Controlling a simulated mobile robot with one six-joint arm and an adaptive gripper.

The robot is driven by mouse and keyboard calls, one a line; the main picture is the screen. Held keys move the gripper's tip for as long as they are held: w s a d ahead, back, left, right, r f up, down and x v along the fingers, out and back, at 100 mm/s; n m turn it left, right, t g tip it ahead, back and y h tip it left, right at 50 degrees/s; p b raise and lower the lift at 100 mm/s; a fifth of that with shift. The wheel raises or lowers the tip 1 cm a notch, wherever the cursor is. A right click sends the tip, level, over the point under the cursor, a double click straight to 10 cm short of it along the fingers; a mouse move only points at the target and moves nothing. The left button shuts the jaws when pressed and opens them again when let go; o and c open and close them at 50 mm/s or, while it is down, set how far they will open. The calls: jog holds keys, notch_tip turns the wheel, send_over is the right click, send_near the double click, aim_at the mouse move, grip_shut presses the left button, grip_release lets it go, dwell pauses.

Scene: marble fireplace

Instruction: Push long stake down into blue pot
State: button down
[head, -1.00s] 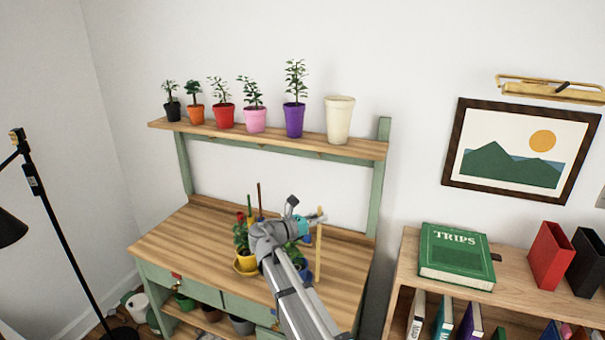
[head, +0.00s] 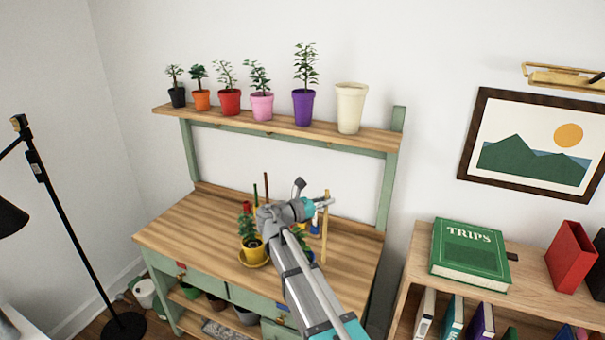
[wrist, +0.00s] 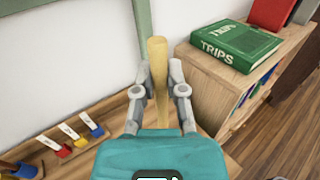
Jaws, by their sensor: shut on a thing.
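The long stake (head: 325,235) is a tan wooden rod standing upright near the right end of the potting bench. In the wrist view its upper end (wrist: 158,62) rises between the two fingers. My gripper (wrist: 160,78) is shut on the stake near its top; in the head view my gripper (head: 325,203) is at the stake's upper part. The blue pot (head: 309,257) is mostly hidden behind my arm, with some green leaves above it. The stake's lower end shows close to the pot's right side; I cannot tell whether it is inside.
A yellow pot (head: 252,253) with a plant stands left of my arm. Several potted plants and a cream pot (head: 349,108) line the upper shelf (head: 280,127). Colored tags (wrist: 78,138) lie on the bench. A bookcase with a green book (head: 469,252) stands to the right.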

jog(key=w+a+r+n+t+y+p, duration=0.1)
jog(key=a+r+n+t+y+p, duration=0.1)
jog(key=a+r+p, duration=0.5)
jog(key=shift+w+r+n+t+y+p, duration=0.25)
jog(key=shift+r+n+t+y+p, duration=0.2)
jog(key=shift+t, duration=0.25)
jog(key=shift+a+f, duration=0.1)
notch_tip(320, 180, down, 8)
jog(key=b, duration=0.8)
jog(key=shift+f+b, duration=0.15)
jog(key=shift+b, duration=0.15)
jog(key=shift+s+f+b, duration=0.1)
jog(key=shift+f+b, duration=0.5)
jog(key=shift+b, duration=0.05)
dwell(1.2)
jog(key=shift+f+b, duration=1.75)
jog(key=shift+f, duration=0.05)
dwell(1.4)
